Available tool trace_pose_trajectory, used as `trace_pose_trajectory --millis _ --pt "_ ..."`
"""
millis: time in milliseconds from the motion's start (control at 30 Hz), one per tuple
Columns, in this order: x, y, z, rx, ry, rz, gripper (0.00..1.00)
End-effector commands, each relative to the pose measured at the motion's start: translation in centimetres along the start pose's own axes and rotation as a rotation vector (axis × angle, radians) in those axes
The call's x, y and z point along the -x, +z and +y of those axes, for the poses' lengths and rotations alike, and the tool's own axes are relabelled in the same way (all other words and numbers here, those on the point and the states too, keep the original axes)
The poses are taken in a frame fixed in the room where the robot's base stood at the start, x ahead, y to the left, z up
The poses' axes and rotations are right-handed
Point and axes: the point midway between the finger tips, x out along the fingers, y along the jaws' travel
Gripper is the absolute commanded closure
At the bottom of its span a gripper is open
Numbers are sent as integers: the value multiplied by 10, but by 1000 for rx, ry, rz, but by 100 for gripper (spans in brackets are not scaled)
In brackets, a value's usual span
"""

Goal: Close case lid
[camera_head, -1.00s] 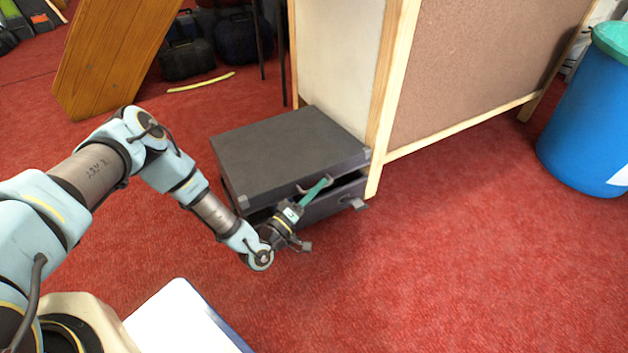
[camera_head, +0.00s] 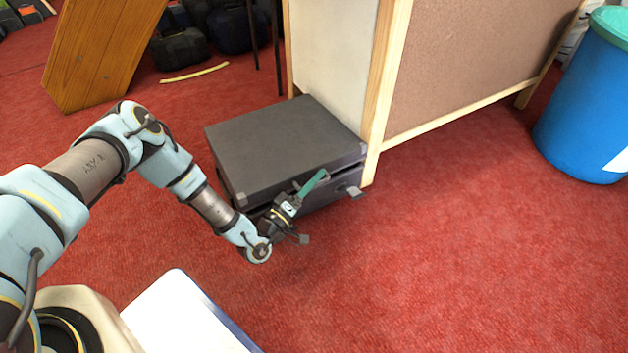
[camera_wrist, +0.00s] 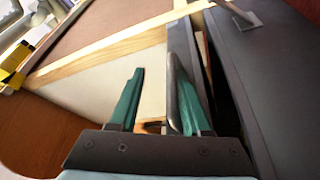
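The dark grey case (camera_head: 325,195) stands on the red carpet against the wooden-framed panel. Its lid (camera_head: 280,145) is tilted slightly up at the front, leaving a narrow gap above the base. In the wrist view the gap shows as a slit between the lid's edge (camera_wrist: 181,40) and the broad dark base front (camera_wrist: 275,90). My gripper (camera_head: 314,181) is at the case's front, by the lid edge. In the wrist view its two green fingers (camera_wrist: 158,85) are apart. A grey handle-like piece (camera_wrist: 183,97) is close against the right finger; I cannot tell whether they touch.
A blue bin (camera_head: 585,105) is at the far right. A wooden board (camera_head: 100,50) and dark bags (camera_head: 180,45) are behind. Carpet in front and right is clear.

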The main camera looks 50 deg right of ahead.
Motion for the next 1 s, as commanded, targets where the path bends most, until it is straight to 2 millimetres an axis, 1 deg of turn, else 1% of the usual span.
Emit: trace_pose_trajectory --millis 167,267,367,600,700,833,1000 --pt "1 -2 0 -1 1 3 55" --pt "8 -2 1 -1 0 2 55" --pt "22 -2 1 0 -2 3 55" --pt "71 -2 1 0 -3 2 55" --pt "87 -2 1 1 -3 3 55" --pt "102 0 1 1 -1 1 55" --pt "108 0 0 0 0 1 55"
